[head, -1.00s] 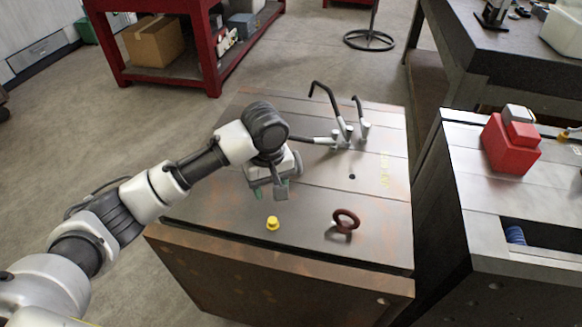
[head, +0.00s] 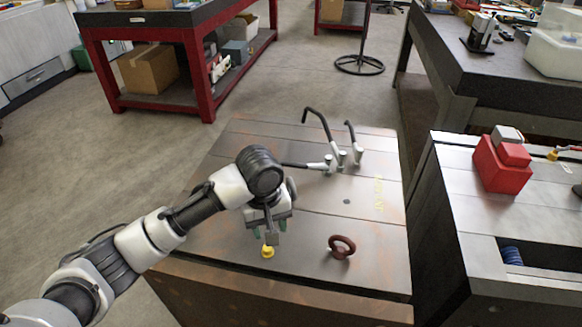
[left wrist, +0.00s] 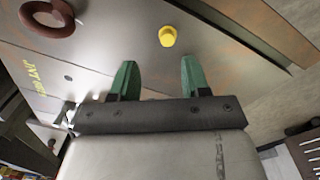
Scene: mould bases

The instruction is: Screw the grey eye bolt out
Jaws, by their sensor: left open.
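The only eye bolt I see clearly is reddish-brown, not grey (head: 341,247). Its ring stands up from the near part of the steel mould base (head: 300,222). It also shows at the upper left of the left wrist view (left wrist: 47,16). A small yellow plug (head: 267,253) sits to its left on the same top, and in the left wrist view it lies beyond the fingers (left wrist: 167,36). My left gripper (head: 269,230) is open and empty, over the block close to the yellow plug. Its two green fingers are apart in the left wrist view (left wrist: 157,76).
Black-handled clamps or levers (head: 335,150) stand at the back of the block. To the right, a second steel block (head: 480,225) bears a red box (head: 502,162). A red-framed bench (head: 190,60) stands behind, and floor is free at the left.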

